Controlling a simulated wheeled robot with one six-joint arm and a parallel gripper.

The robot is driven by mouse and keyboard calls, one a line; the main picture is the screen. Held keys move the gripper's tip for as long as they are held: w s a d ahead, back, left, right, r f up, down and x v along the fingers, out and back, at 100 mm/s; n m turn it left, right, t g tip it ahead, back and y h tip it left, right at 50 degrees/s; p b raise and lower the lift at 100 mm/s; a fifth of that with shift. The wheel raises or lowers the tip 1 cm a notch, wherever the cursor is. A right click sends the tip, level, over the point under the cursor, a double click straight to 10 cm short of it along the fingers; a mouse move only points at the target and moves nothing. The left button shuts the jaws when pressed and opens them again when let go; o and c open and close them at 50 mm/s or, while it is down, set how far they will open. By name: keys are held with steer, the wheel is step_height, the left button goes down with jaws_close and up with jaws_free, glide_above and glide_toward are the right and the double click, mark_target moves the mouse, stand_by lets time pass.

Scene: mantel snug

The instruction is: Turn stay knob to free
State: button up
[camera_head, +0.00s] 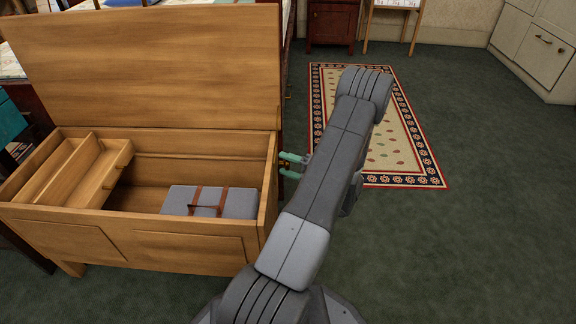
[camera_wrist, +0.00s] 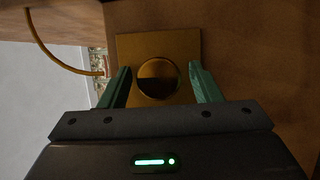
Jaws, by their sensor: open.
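The stay knob (camera_wrist: 158,78) is a round brass knob on a square brass plate (camera_wrist: 187,44), fixed to the chest's wooden side. In the wrist view it sits between the two green fingers of my gripper (camera_wrist: 160,86). The fingers are open, one on each side of the knob, with gaps showing. In the head view my gripper (camera_head: 291,165) is at the right end of the wooden chest (camera_head: 190,242), and my arm partly covers that area. The knob is too small to make out there. The chest's lid (camera_head: 150,70) stands raised.
Inside the chest are a grey strapped bundle (camera_head: 236,203) and a wooden tray (camera_head: 62,172) at the left. A thin brass-coloured curved rod (camera_wrist: 58,62) runs beside the plate. A patterned rug (camera_head: 400,158) lies beyond my arm. Green carpet (camera_head: 480,190) is clear at the right.

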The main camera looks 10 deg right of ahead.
steer(key=shift+d, duration=0.1)
steer(key=p+v, duration=0.3)
steer(key=v, duration=1)
steer(key=shift+s+d+p, duration=0.25)
steer(key=shift+p, duration=0.05)
steer(key=b+x, duration=0.3)
steer(key=x, duration=1.1)
steer(key=shift+b, duration=0.3)
steer(key=shift+d, duration=0.2)
